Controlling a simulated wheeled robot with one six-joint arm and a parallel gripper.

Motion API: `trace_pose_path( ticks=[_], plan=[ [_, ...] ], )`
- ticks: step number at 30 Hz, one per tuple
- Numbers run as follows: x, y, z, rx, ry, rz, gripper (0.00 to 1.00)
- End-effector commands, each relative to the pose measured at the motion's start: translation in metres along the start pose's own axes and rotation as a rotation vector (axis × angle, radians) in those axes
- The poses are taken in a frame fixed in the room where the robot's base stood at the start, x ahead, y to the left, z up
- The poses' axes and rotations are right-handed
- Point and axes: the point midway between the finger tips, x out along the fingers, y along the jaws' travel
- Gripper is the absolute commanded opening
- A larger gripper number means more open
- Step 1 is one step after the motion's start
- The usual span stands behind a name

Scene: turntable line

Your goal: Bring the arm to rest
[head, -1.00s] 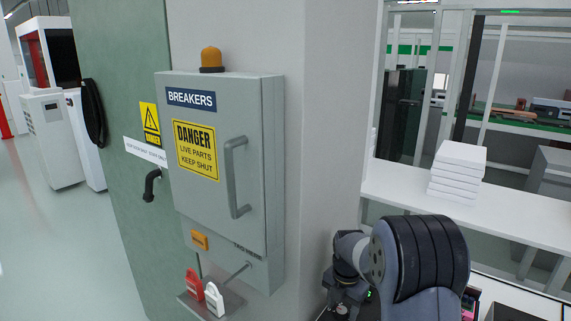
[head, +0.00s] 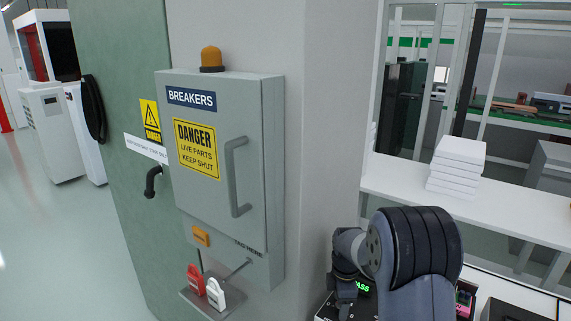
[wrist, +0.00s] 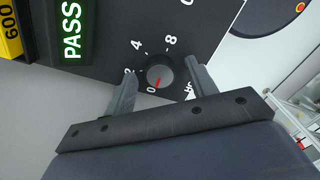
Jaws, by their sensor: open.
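My arm shows at the lower right of the head view, folded, with its dark ribbed link in front. My gripper (wrist: 158,92) is open in the wrist view, its two grey fingers apart. Between and beyond the fingertips is a round grey knob (wrist: 160,76) with a red pointer near 0 on a dark panel (wrist: 110,55). I cannot tell whether the fingers touch the knob. A green lit PASS display (wrist: 72,32) is on the panel; it also shows beside my arm in the head view (head: 362,287).
A grey breaker cabinet (head: 262,170) is on the pillar at left, shut, with red (head: 195,279) and white (head: 215,294) padlock tags on a small shelf below. A white bench (head: 500,208) with stacked white boxes (head: 456,166) stands at right.

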Motion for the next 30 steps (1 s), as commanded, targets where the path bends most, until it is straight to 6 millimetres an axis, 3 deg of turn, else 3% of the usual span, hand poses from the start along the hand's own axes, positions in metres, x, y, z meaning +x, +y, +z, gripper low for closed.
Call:
trace_pose_path(
  ticks=[30],
  plan=[
    [-0.0025,-0.0003,0.0000,0.818,-0.001,-0.001,0.54]
  ],
)
